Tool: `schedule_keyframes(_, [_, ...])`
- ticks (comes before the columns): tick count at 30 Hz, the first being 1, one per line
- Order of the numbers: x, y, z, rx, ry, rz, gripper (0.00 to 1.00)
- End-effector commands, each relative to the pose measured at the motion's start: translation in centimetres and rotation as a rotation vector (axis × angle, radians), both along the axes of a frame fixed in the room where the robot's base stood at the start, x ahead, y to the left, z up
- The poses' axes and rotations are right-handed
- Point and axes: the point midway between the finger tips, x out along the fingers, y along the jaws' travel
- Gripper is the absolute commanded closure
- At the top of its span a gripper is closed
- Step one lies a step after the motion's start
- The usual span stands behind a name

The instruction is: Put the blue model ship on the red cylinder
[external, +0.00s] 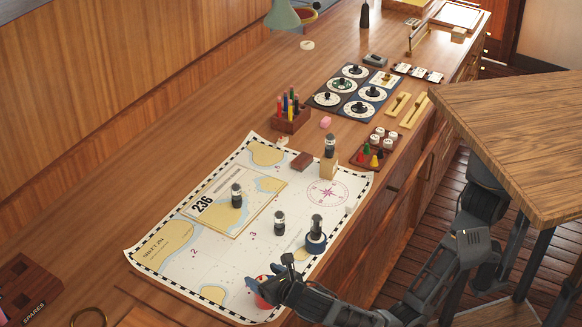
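Several small dark model ships with pale bands stand on the chart; their exact colours are hard to tell. One model ship (236,195) is on the left card, one (279,222) stands near the chart's middle, and one (317,222) is on a dark blue round base (315,243). Another (330,144) stands on a wooden block (328,167). A red round object (264,297), likely the red cylinder, shows at the chart's front edge, partly hidden by my gripper (257,287). My gripper is low over it; its fingers and anything between them are not clear.
The chart (205,262) covers the near counter. A pen holder (291,118), pink eraser (325,122), dial board (352,92) and tray of coloured pegs (374,148) lie beyond it. A wooden tabletop (515,140) stands at right above my arm.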

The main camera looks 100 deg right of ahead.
Motion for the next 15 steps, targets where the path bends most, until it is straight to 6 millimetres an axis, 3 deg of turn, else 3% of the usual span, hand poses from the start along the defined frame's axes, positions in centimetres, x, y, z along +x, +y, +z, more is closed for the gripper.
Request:
schedule_keyframes(4, [0.0, 0.0, 0.0, 0.0, 0.0, 0.0, 0.15])
schedule_keyframes(15, [-0.14, 0.47, 0.53, 0.0, -0.001, 0.002, 0.15])
